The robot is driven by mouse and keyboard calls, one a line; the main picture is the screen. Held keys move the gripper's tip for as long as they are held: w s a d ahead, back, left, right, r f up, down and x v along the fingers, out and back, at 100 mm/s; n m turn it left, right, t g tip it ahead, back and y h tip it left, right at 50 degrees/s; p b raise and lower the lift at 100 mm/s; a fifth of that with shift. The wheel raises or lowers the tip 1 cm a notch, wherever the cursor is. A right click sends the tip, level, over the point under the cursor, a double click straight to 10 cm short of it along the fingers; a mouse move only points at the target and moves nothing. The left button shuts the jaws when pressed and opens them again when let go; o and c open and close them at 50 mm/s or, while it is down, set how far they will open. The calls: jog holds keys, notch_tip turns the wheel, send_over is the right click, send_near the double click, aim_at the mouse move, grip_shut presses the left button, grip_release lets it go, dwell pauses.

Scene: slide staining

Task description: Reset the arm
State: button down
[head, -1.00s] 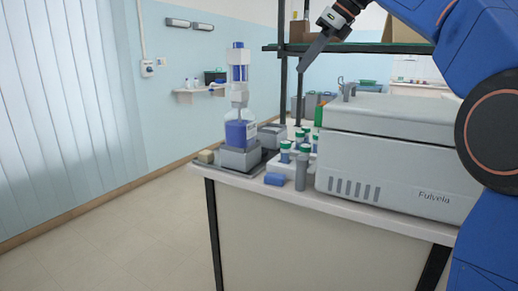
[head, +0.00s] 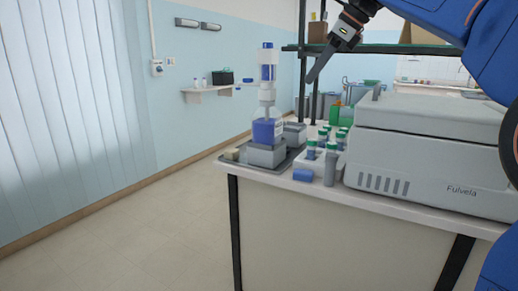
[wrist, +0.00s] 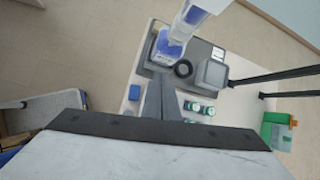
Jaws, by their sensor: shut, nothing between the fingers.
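My gripper (head: 318,68) hangs from my blue arm at the upper right of the head view, above the bench. Its dark fingers are together, with nothing between them. It is in the air, clear of the staining bottle and the vials. In the wrist view my gripper (wrist: 160,100) points down over the bench top, with the blue-filled bottle ahead of it.
A bottle of blue liquid (head: 267,131) stands on a grey block on the bench (head: 330,205). Green-capped vials (head: 311,150), a blue block (head: 303,175) and a white Fulvela machine (head: 430,155) stand beside it. A dark-framed shelf (head: 390,49) is behind. The floor at left is clear.

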jog(key=s+d+f+n+h, duration=0.2)
jog(key=s+d+f+n, duration=0.2)
jog(key=s+f+n, duration=0.3)
jog(key=s+d+f+n+h, duration=0.2)
jog(key=s+d+f+n, duration=0.3)
jog(key=s+f, duration=1.1)
jog(key=s+d+f+n+h, duration=0.1)
jog(key=s+d+f+n, duration=0.4)
jog(key=f, duration=1.5)
jog(key=s+n, duration=0.4)
jog(key=s, duration=0.2)
jog(key=shift+s+n+t+h, duration=0.15)
jog(key=shift+n+t+h, duration=0.25)
